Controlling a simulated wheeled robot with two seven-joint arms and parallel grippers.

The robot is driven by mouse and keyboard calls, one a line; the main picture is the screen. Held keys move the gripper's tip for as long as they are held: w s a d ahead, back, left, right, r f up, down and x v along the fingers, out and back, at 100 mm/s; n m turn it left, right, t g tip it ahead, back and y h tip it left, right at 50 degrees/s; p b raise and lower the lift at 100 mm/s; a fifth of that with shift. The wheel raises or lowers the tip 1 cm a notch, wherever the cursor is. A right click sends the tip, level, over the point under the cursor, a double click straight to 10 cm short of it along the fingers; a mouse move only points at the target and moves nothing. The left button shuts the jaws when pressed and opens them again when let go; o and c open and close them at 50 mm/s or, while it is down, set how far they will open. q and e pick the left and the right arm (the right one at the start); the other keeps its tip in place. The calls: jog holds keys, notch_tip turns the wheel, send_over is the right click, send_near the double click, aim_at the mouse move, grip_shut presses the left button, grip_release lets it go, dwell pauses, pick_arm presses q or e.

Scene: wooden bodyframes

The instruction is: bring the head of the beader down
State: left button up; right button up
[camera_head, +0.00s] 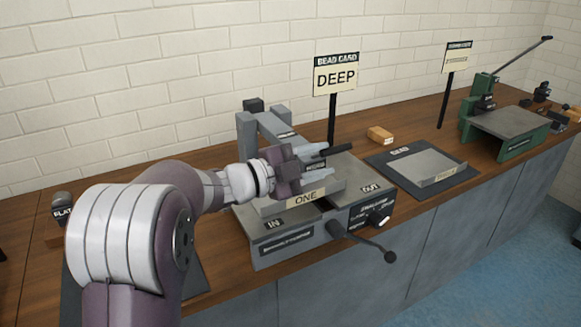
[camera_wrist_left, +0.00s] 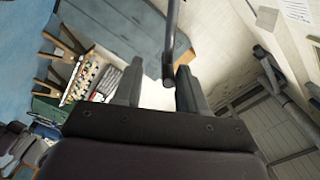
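The beader (camera_head: 285,243) is a grey machine on the wooden bench, with IN and OUT plates and a crank with a black knob (camera_head: 389,257) at its front. Its grey upright frame (camera_head: 262,125) rises behind my left gripper (camera_head: 318,162), which partly hides the head. A dark handle (camera_head: 337,149) sticks out by the fingertips. In the left wrist view, a dark rod (camera_wrist_left: 172,40) reaches down between the parted fingers of my left gripper (camera_wrist_left: 158,82), nearer the right finger. I see a gap on its left side. My right gripper is in neither view.
A sign reading DEEP (camera_head: 335,77) stands behind the beader. To the right lie a small wooden block (camera_head: 380,134) and a dark mat (camera_head: 385,162) with a grey panel (camera_head: 427,167). A green machine (camera_head: 510,135) with a long lever stands farther right.

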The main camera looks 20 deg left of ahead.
pick_arm(q)
jog(key=v, duration=0.8)
jog(key=shift+s, duration=0.25)
jog(key=shift+a, duration=0.15)
